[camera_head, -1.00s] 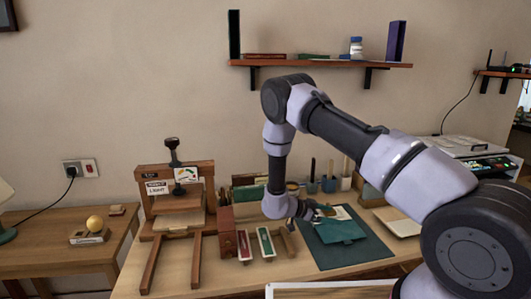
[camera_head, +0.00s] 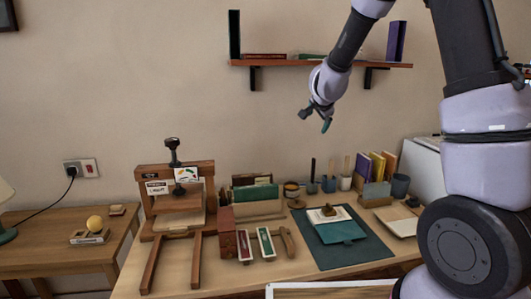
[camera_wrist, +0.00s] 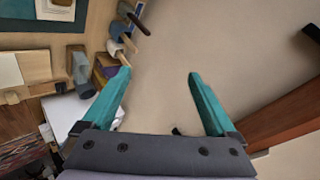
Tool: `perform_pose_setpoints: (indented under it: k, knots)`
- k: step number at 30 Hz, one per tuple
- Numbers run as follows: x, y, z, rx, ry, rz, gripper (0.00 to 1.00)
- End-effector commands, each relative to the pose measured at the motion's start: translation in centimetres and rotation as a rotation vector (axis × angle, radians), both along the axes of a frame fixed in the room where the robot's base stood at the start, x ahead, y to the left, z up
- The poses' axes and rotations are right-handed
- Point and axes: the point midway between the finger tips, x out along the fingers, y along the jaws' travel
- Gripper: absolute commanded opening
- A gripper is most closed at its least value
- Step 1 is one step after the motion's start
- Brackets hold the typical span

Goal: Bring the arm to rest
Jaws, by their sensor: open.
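My gripper (camera_head: 318,116) is raised in front of the wall, just below the wall shelf and well above the table. In the wrist view its two teal fingers (camera_wrist: 160,78) stand wide apart with nothing between them. My arm reaches up on the right side of the head view and its top runs out of the picture.
The wall shelf (camera_head: 320,63) with books is close above my gripper. Below, the wooden table (camera_head: 268,270) bears a wooden press (camera_head: 177,196), a green mat (camera_head: 365,254) with a teal folder (camera_head: 340,232), and several cups and books.

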Motion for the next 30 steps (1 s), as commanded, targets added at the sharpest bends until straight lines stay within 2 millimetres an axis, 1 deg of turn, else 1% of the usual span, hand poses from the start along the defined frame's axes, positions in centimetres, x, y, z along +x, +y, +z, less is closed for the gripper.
perform_pose_setpoints:
  k: [1,2,3,5,6,8,9,11,12,14,15,16,17,18,21,24,25,27,30]
  knots:
    - [-1.3,-0.1,2.9,0.022,-0.02,0.053,0.92]
    - [-2.2,0.0,4.1,0.031,-0.024,0.089,0.92]
    - [-3.4,0.0,5.8,0.04,-0.03,0.135,0.92]
    - [-5.6,0.0,8.1,0.045,-0.034,0.204,0.92]
    - [-7.1,0.0,9.4,0.045,-0.035,0.246,0.92]
    - [-9.7,-0.2,11.1,0.039,-0.031,0.31,0.92]
    - [-11.5,-0.3,12.1,0.032,-0.027,0.351,0.92]
    - [-14.4,-0.6,13.3,0.014,-0.016,0.406,0.92]
    - [-16.4,-0.8,13.9,-0.002,-0.006,0.442,0.92]
    - [-19.4,-1.3,14.6,-0.028,0.014,0.488,0.92]
    - [-21.5,-1.8,14.8,-0.049,0.029,0.514,0.92]
    - [-23.1,-2.1,15.0,-0.067,0.043,0.532,0.92]
    - [-24.6,-2.4,15.0,-0.085,0.056,0.549,0.92]
    - [-26.6,-2.9,15.0,-0.11,0.077,0.566,0.92]
    - [-30.9,-4.2,14.5,-0.167,0.128,0.594,0.92]
    - [-34.1,-5.2,13.8,-0.212,0.174,0.603,0.92]
    - [-34.8,-5.5,13.6,-0.221,0.185,0.604,0.92]
    - [-36.0,-5.9,13.3,-0.239,0.206,0.605,0.92]
    - [-36.9,-6.3,13.0,-0.253,0.221,0.605,0.92]
